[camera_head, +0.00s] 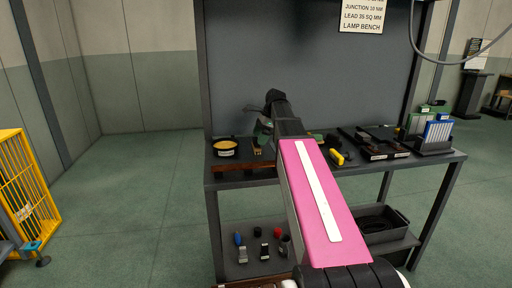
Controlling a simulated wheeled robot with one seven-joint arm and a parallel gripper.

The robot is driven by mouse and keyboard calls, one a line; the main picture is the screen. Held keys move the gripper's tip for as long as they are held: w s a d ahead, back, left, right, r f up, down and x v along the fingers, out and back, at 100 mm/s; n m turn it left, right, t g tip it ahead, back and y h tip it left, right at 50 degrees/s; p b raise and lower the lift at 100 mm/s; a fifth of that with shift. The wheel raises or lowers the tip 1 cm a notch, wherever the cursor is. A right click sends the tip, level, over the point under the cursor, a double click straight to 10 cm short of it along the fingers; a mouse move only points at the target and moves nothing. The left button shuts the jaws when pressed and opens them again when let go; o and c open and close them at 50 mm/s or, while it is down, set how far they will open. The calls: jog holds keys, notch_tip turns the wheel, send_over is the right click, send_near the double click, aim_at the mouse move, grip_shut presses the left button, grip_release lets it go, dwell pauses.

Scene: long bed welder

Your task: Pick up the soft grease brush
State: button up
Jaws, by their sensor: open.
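I cannot pick out the soft grease brush for certain. A small tan and dark item (258,145) on the bench, just left of my arm, is too small to identify. A yellow and black item (337,157) lies on the bench right of my arm. My gripper (257,112) is at the far end of my pink arm, above the left part of the bench. It is open with nothing visible held in it. My wrist partly hides the gripper and the bench behind it.
A round yellow-topped tin (225,147) stands at the bench's left end. Dark trays (376,143) and a rack of blue and white pieces (437,133) stand to the right. Small items and a black bin (381,224) sit on the lower shelf. A yellow cage (27,190) stands far left.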

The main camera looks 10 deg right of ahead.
aim_at(254, 140)
jog(key=x, duration=0.4)
jog(key=shift+a+f, duration=0.1)
jog(key=shift+f, duration=0.05)
jog(key=c, duration=0.8)
jog(key=shift+r, duration=0.65)
jog(key=r, duration=0.2)
jog(key=s+a+r, duration=0.1)
jog(key=shift+r, duration=0.3)
jog(key=s+a+r, duration=0.1)
jog(key=a+r, duration=0.1)
jog(key=a, duration=0.1)
jog(key=s+a+r, duration=0.2)
jog(key=a, duration=0.1)
jog(key=s+a+r, duration=0.2)
jog(key=a, duration=0.1)
jog(key=shift+s+r, duration=0.1)
jog(key=shift+s, duration=0.05)
